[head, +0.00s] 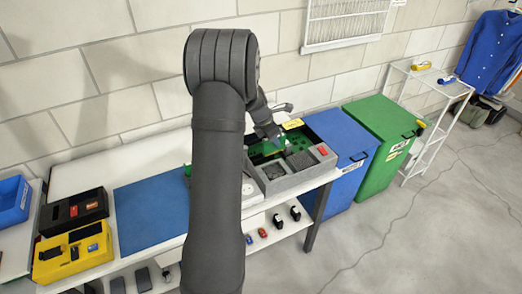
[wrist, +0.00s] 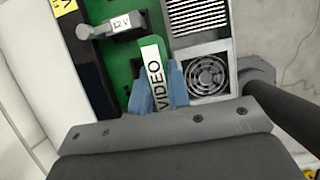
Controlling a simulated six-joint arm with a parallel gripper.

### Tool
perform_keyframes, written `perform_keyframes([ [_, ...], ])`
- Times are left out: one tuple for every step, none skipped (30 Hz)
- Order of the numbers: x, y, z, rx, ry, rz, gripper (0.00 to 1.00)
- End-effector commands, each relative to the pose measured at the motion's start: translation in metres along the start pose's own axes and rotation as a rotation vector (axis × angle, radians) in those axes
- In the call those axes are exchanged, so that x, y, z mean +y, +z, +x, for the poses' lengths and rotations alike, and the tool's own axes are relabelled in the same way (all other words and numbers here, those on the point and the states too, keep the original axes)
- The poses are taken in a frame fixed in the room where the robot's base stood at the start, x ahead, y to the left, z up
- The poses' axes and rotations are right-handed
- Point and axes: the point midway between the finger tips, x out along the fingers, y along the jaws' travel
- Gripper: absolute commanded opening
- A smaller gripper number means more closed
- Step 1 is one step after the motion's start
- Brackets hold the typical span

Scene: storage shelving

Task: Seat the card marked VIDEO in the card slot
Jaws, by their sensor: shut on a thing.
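The card marked VIDEO (wrist: 153,72) has a white label strip with black letters, and in the wrist view it stands between the blue fingertips of my gripper (wrist: 160,84). My gripper is shut on the card, over the green board (wrist: 123,72) of an open grey case (wrist: 226,47). In the head view my gripper (head: 270,138) is low over this case (head: 292,180) at the right end of the bench. The card slot is not distinguishable; the card and fingers hide part of the board. I cannot tell whether the card touches the board.
A grey plug marked 12 V (wrist: 122,24) is beside the card. A fan (wrist: 205,76) and a vented block (wrist: 197,15) are to its right. A blue mat (head: 152,214), black tray (head: 73,210) and yellow tray (head: 72,252) are on the left. Blue (head: 346,165) and green bins (head: 378,150) stand right.

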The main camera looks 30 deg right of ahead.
Motion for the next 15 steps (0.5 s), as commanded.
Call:
perform_keyframes([
  [0.012, -0.009, 0.005, 0.0, 0.0, -0.006, 0.0],
  [0.018, -0.013, 0.008, 0.0, 0.001, -0.004, 0.0],
  [0.025, -0.018, 0.011, 0.0, 0.0, -0.005, 0.0],
  [0.03, -0.022, 0.013, 0.0, 0.001, -0.004, 0.0],
  [0.034, -0.025, 0.015, 0.0, 0.0, -0.003, 0.0],
  [0.04, -0.029, 0.017, 0.0, 0.0, -0.003, 0.0],
  [0.043, -0.031, 0.018, 0.0, 0.0, -0.002, 0.0],
  [0.046, -0.033, 0.019, 0.0, 0.0, -0.002, 0.0],
  [0.049, -0.035, 0.021, 0.0, 0.0, -0.001, 0.0],
  [0.05, -0.036, 0.021, 0.0, -0.001, -0.001, 0.0],
  [0.051, -0.037, 0.022, 0.0, 0.0, 0.0, 0.0],
  [0.052, -0.037, 0.023, 0.0, -0.001, 0.0, 0.0],
  [0.052, -0.038, 0.025, 0.0, -0.001, 0.0, 0.0],
  [0.052, -0.039, 0.027, 0.0, -0.001, 0.0, 0.0],
  [0.052, -0.041, 0.031, 0.0, -0.001, 0.0, 0.0],
])
